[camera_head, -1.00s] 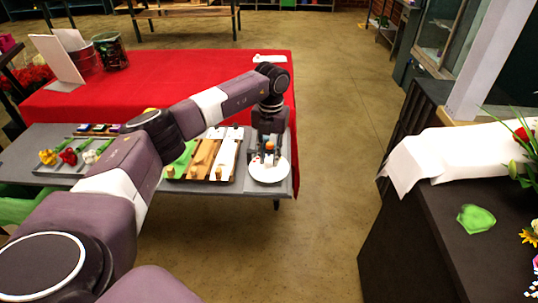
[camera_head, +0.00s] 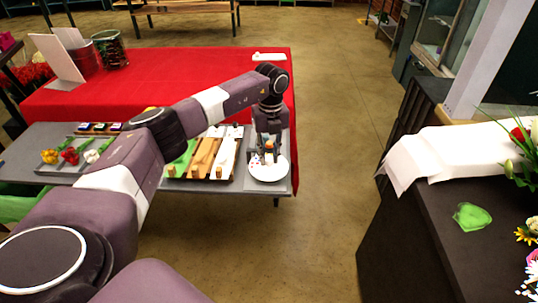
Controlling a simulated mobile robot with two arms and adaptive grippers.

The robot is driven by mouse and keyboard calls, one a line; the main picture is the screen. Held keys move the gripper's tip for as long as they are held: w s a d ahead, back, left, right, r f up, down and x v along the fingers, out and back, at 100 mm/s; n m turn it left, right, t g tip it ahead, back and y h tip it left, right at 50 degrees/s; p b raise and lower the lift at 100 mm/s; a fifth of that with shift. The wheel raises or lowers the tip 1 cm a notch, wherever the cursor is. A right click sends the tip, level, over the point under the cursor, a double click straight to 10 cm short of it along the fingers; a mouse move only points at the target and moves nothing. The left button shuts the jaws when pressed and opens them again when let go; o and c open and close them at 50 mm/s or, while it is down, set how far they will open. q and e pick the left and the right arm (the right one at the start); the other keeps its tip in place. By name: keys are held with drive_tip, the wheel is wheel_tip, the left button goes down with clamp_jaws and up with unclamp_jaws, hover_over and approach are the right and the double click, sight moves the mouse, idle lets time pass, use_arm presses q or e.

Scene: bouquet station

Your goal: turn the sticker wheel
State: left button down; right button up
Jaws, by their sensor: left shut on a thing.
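The sticker wheel (camera_head: 268,174) is a white disc with small coloured marks, lying at the right end of the grey table. An orange-brown knob (camera_head: 269,146) stands up from it. My left gripper (camera_head: 269,152) reaches down over the wheel from above and is shut on the knob. The gripper hides the far part of the wheel. My right gripper does not show.
Left of the wheel is a rack (camera_head: 211,158) with green, tan and white strips. Several flowers (camera_head: 70,156) lie in a tray further left. A red-covered table (camera_head: 170,90) stands behind. A dark counter (camera_head: 440,220) with white paper is at right; open floor lies between.

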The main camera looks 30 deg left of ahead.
sight(270, 158)
use_arm(q)
drive_tip(key=shift+r, duration=0.1)
drive_tip(key=c, duration=2)
unclamp_jaws()
drive_tip(key=shift+o, duration=0.2)
wheel_tip(270, 158, up, 12)
drive_tip(key=shift+w, duration=0.15)
